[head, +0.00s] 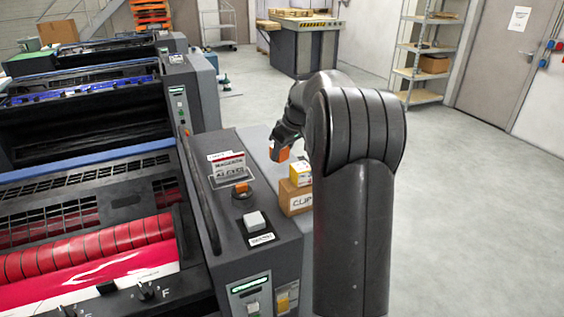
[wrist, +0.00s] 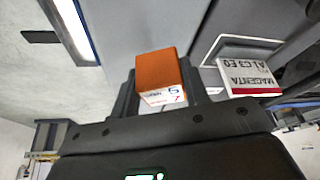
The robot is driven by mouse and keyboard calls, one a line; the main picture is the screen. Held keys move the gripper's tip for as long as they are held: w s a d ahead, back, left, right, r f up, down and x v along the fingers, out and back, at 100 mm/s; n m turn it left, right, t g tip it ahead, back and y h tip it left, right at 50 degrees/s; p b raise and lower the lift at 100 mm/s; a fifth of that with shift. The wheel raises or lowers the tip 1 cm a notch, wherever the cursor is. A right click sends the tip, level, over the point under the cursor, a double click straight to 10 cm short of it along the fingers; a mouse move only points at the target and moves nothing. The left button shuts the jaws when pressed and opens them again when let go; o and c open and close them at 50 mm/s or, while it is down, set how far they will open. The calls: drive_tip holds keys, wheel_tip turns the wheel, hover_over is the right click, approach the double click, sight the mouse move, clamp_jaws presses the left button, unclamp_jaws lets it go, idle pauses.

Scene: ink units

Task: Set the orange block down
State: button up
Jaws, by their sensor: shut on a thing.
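The orange block (head: 279,154) is between the fingers of my gripper (head: 281,145), near the far end of the grey ledge beside the press console. In the wrist view the block (wrist: 160,70) has a plain orange side and a white printed face with a blue and a red mark. My gripper (wrist: 158,88) is shut on it, one finger at each side. I cannot tell whether the block touches the surface below. A white card with a magenta band (head: 228,163), reading MAGENTA, stands on the console; it also shows right of the block in the wrist view (wrist: 248,76).
A yellow box (head: 300,174) sits on a cardboard CLIP box (head: 296,198), right of the console and close to my arm. A small orange piece (head: 241,187) and a white block (head: 256,220) are on the console top (head: 272,215). Open floor (head: 460,190) lies right.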

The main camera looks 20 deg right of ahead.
sight(285, 156)
drive_tip(key=shift+f, duration=1.95)
drive_tip(key=shift+f, duration=0.15)
drive_tip(key=o, duration=1)
drive_tip(key=shift+c, duration=0.2)
drive_tip(key=v, duration=1.2)
drive_tip(key=s+a+r+m, duration=0.1)
drive_tip(key=s+a+r, duration=0.3)
drive_tip(key=s+a, duration=0.4)
drive_tip(key=s+a+f+m, duration=0.1)
drive_tip(key=s+a, duration=0.3)
drive_tip(key=s, duration=0.4)
drive_tip(key=s+a+f+m+t+h, duration=0.1)
drive_tip(key=s+a+f, duration=0.2)
drive_tip(key=s, duration=0.6)
drive_tip(key=s+a+f+m, duration=0.1)
drive_tip(key=s+a+f, duration=0.2)
drive_tip(key=s+a, duration=0.2)
drive_tip(key=s, duration=0.3)
drive_tip(key=shift+s+m+t+h, duration=0.3)
drive_tip(key=shift+s, duration=0.1)
